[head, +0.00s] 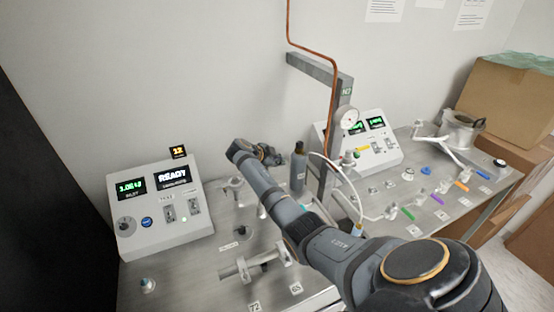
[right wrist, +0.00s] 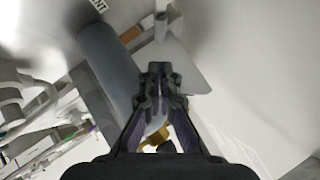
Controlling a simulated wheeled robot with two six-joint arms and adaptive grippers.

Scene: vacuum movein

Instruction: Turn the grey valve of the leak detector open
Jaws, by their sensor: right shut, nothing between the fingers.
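The leak detector (head: 162,238) is a pale sloped box at the left of the head view, with green figures and a READY screen (head: 172,177). A grey round knob (head: 127,226) sits at its lower left front, beside a blue button (head: 147,222). I cannot tell for sure which part is the grey valve. My right gripper (head: 275,157) is beyond the detector's right side, raised over the bench's back. In the right wrist view its fingertips (right wrist: 160,75) are together and empty. A grey cylinder (right wrist: 103,60) is close by there. My left gripper is out of view.
A grey bottle (head: 298,168) stands close right of my right gripper. A grey post (head: 332,145) with a copper pipe (head: 333,75) and gauge rises behind my arm. Pipe fittings (head: 248,268) lie at the bench front. A second panel (head: 385,158) and cardboard boxes (head: 505,95) are to the right.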

